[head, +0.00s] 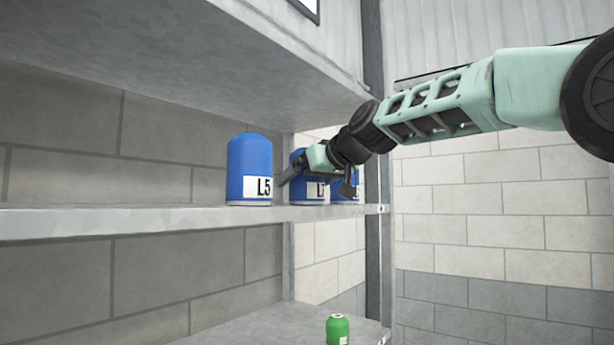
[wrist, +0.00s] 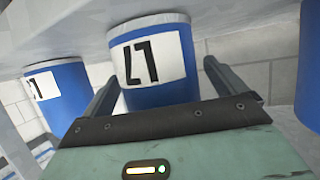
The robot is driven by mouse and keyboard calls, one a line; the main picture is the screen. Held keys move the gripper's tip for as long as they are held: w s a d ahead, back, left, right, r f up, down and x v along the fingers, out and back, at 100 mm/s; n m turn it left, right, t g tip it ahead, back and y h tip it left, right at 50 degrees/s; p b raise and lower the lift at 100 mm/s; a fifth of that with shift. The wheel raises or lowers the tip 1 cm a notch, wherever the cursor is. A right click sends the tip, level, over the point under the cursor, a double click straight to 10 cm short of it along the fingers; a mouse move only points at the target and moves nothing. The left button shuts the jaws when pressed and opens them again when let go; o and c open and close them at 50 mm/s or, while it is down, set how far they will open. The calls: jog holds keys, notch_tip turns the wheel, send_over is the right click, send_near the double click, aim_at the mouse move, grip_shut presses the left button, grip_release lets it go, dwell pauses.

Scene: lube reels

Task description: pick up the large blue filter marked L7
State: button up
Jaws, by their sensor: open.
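The blue filter marked L7 (head: 297,165) stands upright on the upper shelf, between two other blue filters. My gripper partly covers it in the head view. In the wrist view the L7 filter (wrist: 152,62) is near the top middle, its white label facing the camera. My gripper (head: 318,181) is open and empty in front of it. In the wrist view the gripper's two fingers (wrist: 162,75) show on either side of the filter's lower part. I cannot tell whether the fingertips reach around it or touch it.
The blue filter marked L5 (head: 249,165) stands left of L7. Another blue filter (head: 352,165) stands to the right, its label mostly hidden by my gripper. A green can (head: 337,329) is on the lower shelf. A grey upper board (head: 200,60) hangs above; a metal post (head: 372,230) is at right.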

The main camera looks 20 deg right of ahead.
jog(key=c, duration=1.4)
jog(key=shift+r, duration=0.15)
